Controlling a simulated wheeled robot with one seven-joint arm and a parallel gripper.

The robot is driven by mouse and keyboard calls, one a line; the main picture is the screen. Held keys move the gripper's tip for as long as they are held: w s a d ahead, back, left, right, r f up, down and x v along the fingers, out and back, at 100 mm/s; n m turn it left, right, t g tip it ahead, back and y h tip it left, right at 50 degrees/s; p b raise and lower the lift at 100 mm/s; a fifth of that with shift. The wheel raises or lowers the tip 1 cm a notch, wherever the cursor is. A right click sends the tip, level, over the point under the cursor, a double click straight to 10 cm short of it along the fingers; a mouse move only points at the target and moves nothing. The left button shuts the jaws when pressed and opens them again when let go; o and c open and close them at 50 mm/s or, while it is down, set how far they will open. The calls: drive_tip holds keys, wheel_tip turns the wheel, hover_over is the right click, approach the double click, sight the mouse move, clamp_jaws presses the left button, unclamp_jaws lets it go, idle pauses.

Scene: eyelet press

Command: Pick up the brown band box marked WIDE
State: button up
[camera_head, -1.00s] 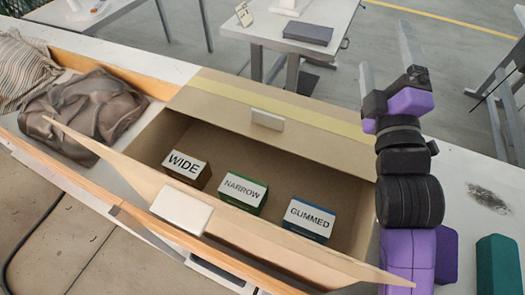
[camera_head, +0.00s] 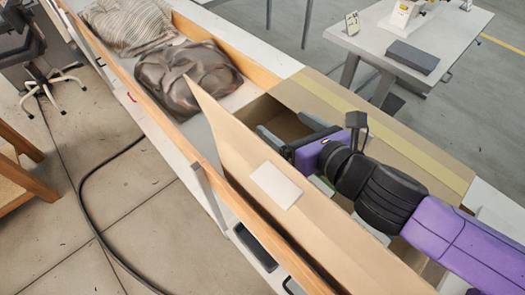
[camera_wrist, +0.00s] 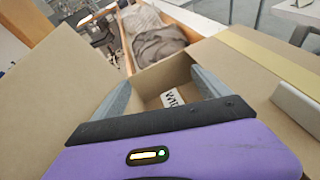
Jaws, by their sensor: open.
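The WIDE box (camera_wrist: 172,98) lies inside the open cardboard carton (camera_head: 222,140). In the wrist view part of its white lettered top shows between my fingers, beyond the palm; its brown sides are mostly hidden. In the head view my arm and the carton's front flap hide it. My gripper (camera_head: 281,122) is open and empty at the carton's mouth, its grey fingers pointing toward the left end; it also shows in the wrist view (camera_wrist: 160,77). I cannot tell how far the fingertips are above the box.
The carton's raised front flap (camera_head: 275,187) stands close beside my gripper. Slivers of two other boxes show behind my arm. A crumpled brown cloth (camera_head: 188,78) and striped cloth (camera_head: 125,25) lie in the wooden-railed trough to the left. A side table (camera_head: 455,35) stands behind.

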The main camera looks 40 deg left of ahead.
wheel_tip(320, 180, down, 11)
drive_tip(key=d+n+h+p, duration=0.1)
drive_tip(key=shift+p+x, duration=0.45)
drive_tip(key=shift+x, duration=2.85)
drive_tip(key=shift+f, duration=0.2)
drive_tip(key=shift+s, duration=0.1)
drive_tip(key=c, duration=1.7)
